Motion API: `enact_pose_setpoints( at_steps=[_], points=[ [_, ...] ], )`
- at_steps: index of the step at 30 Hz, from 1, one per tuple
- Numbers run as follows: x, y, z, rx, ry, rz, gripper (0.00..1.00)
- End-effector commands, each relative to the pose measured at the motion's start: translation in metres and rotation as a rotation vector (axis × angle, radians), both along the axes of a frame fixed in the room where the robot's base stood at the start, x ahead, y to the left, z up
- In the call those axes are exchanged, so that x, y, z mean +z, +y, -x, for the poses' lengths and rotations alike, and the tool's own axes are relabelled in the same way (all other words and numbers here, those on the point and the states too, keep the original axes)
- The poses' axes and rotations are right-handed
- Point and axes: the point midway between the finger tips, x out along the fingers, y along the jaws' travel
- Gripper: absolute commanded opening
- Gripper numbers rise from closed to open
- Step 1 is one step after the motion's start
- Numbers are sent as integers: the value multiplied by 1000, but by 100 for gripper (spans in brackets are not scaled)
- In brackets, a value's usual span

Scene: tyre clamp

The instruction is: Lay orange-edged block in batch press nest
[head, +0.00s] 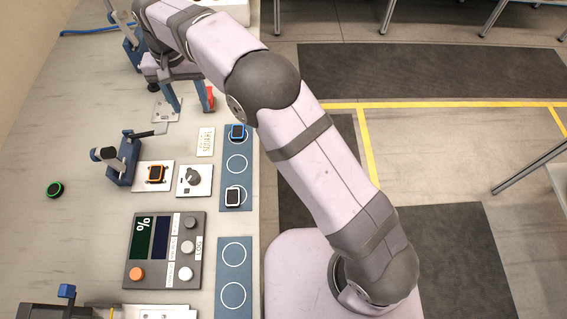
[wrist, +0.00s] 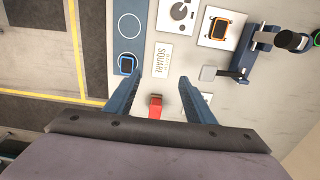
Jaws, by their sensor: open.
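The orange-edged block (head: 156,174) is dark-faced and lies flat on a small white plate beside a blue clamp (head: 122,160). It also shows in the wrist view (wrist: 221,27), near the top. The clamp's grey pad (wrist: 208,73) is swung to the side, clear of the block. My gripper (head: 192,107) is open and empty, farther back than the block. In the wrist view its blue fingers (wrist: 150,82) are wide apart, and a red piece (wrist: 155,106) shows between them. I cannot tell which fixture is the batch press nest.
A blue-edged block (head: 237,132) and a white-edged block (head: 232,197) are on a blue circle-marked strip. A green-edged block (head: 54,189) lies alone at left. A knob plate (head: 194,180), a SQUARE sign (head: 205,142) and a button console (head: 163,250) crowd the bench.

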Motion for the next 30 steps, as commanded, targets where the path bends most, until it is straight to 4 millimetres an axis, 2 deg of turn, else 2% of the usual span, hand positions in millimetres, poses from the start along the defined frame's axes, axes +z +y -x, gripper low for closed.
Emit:
enact_pose_setpoints(
  at_steps=[1,4,8,12,14,18,21,24,27,30],
  points=[
    [5,-28,-6,-9,0,0,49],
    [7,-76,-9,-8,0,0,49],
    [8,-139,-2,-8,-1,0,49],
    [4,-204,22,-7,-2,1,49],
    [1,-230,37,-7,-1,1,49],
    [-10,-284,80,-6,-1,2,49],
    [-20,-313,113,-5,-1,2,49],
    [-30,-334,144,-3,-2,2,49],
    [-38,-346,169,0,0,3,49],
    [-44,-353,185,2,0,3,49]
  ],
)
